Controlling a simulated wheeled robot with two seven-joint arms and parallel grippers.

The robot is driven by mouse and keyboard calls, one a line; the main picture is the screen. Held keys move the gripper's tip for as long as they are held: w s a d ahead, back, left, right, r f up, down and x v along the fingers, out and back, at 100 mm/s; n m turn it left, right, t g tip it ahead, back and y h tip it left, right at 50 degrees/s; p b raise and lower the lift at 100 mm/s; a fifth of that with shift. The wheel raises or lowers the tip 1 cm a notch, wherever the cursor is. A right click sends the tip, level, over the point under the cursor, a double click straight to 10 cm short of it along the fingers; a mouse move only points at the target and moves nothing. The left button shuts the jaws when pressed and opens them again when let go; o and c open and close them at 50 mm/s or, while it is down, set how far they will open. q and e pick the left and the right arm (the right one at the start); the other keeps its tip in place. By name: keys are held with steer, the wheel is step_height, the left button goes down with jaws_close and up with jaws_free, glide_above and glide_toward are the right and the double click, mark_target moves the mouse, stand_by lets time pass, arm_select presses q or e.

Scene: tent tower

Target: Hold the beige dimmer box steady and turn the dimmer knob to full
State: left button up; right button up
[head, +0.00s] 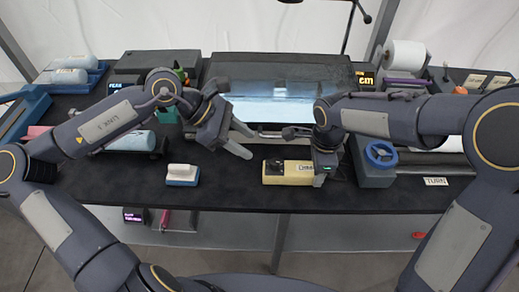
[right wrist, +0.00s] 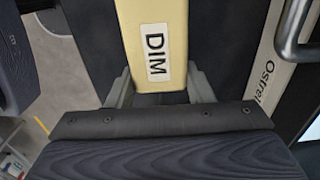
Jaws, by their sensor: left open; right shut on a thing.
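The beige dimmer box (head: 292,179) sits on the black table near its front edge, in the middle of the head view. A dark knob (head: 274,166) shows on its left part. My right gripper (head: 325,165) is shut on the box's right end. In the right wrist view the box (right wrist: 178,20), with its DIM label (right wrist: 156,52), lies between the two fingers. The knob is outside that view. My left gripper (head: 240,142) is open and empty, above the table to the left of and behind the box, apart from the knob.
A white and blue block (head: 182,174) lies left of the box. A blue handwheel (head: 381,153) on a grey block stands close to the right. A glossy panel (head: 275,105) is behind. The table between block and box is clear.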

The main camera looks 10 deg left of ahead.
arm_select(q)
steer(key=v, duration=0.2)
steer(key=shift+a+r, duration=0.25)
arm_select(e)
steer(key=o, duration=1.1)
